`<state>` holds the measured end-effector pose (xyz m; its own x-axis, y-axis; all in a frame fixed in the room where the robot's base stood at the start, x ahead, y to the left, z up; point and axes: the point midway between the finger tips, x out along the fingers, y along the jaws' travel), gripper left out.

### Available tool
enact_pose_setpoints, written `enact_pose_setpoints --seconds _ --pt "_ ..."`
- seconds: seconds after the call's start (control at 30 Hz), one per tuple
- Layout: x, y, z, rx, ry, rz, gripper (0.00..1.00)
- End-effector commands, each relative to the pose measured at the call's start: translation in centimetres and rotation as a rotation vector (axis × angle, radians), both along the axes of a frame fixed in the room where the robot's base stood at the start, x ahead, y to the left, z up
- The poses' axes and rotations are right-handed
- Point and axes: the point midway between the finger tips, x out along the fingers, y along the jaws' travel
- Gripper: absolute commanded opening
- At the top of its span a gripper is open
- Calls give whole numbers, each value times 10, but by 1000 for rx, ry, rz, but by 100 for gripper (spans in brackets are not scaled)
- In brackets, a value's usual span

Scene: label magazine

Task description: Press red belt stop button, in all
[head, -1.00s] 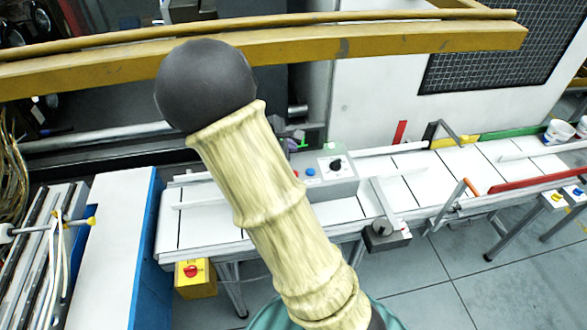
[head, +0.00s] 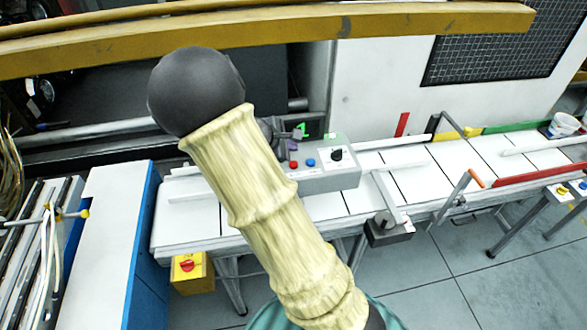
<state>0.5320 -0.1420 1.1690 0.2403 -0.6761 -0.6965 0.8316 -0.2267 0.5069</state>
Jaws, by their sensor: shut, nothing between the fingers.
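A grey control box (head: 335,180) stands on the white belt line. Its sloped top carries a red button (head: 293,164), a blue button (head: 310,163) and a black knob (head: 337,155). A yellow box (head: 200,284) with a red mushroom button (head: 187,266) hangs at the front left of the line, clear of my arm. My gripper (head: 293,142) seems to be the small dark part with green and purple bits beyond my sleeved arm, shut and empty, close behind the control box's red button. My arm hides much of it, so I cannot tell whether it touches the box.
A yellow rail (head: 400,42) crosses above the line. A white and blue cabinet (head: 110,240) stands at the left. A bracket with a dark block (head: 388,232) projects from the line's front edge. A red guide bar (head: 540,174) lies at the right. Open floor (head: 450,290) lies in front.

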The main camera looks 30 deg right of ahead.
Motion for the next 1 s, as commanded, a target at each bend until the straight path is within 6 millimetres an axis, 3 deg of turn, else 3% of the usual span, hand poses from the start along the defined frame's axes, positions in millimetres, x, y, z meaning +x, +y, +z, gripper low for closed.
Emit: enact_pose_setpoints --seconds 0.1,0.3,1.0 --pt "0 0 -20 0 0 0 0" --pt "0 0 -34 1 0 1 0" --pt "0 0 -35 1 0 1 0"
